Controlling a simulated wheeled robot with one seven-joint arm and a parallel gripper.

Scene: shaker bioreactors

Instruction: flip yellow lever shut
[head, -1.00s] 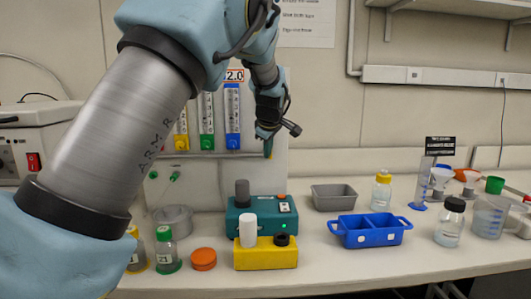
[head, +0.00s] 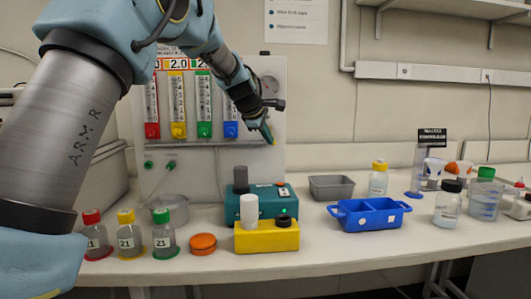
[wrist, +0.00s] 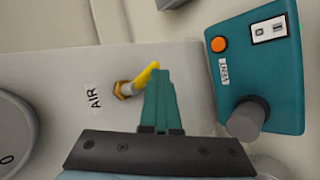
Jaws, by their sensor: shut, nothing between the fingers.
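The yellow lever (wrist: 146,76) sits on a brass valve fitting beside the label "AIR" (wrist: 93,97) on the grey panel in the wrist view. It slants up and to the right from the fitting. My gripper (wrist: 160,78) has its green fingers together, with nothing between them. The fingertips overlap the lever's outer end in the picture; I cannot tell whether they touch it. In the head view my gripper (head: 268,134) is at the panel's right side, below the round gauge (head: 270,86). The lever is too small to make out clearly there.
The panel (head: 215,165) carries several coloured flow tubes. A teal device (head: 232,207) and a yellow block (head: 268,241) stand below my gripper. Several capped bottles stand at left. A blue tray (head: 345,222) and a grey bin (head: 331,187) are at right.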

